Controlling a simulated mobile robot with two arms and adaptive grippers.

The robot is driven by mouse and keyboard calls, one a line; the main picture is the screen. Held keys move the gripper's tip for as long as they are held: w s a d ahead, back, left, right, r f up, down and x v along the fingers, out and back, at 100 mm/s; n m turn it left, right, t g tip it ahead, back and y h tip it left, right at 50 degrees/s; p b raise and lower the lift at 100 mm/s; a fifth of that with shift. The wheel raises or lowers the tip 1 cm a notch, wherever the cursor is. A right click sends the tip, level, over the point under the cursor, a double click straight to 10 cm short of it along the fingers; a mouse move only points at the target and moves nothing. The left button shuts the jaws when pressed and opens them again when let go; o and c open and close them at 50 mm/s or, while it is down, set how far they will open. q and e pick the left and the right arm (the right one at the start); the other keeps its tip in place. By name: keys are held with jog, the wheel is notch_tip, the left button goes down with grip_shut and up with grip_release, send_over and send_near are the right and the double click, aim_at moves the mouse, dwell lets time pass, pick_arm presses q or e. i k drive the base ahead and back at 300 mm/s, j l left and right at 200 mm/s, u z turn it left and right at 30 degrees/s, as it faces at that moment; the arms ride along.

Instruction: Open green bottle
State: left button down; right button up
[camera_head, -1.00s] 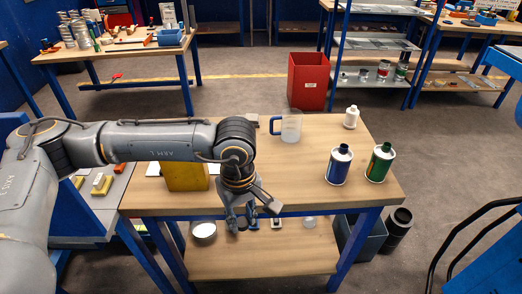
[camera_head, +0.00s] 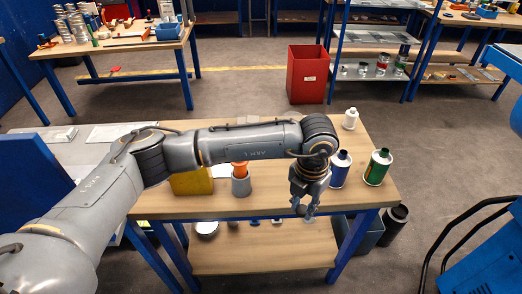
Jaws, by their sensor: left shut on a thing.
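My left gripper (camera_head: 306,210) points down at the bench's front edge, left of both bottles and apart from the green one. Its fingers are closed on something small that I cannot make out. My right gripper is not in view.
A white bottle (camera_head: 350,119) stands at the back right of the bench. A yellow container (camera_head: 192,182) and a grey cup (camera_head: 241,185) with an orange item stand left, below my arm. A red bin (camera_head: 308,74) is behind the bench. Shelves stand at the back right.

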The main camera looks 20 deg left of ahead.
aim_at(377, 165)
jog(key=i+j, duration=0.7)
jog(key=j, duration=0.2)
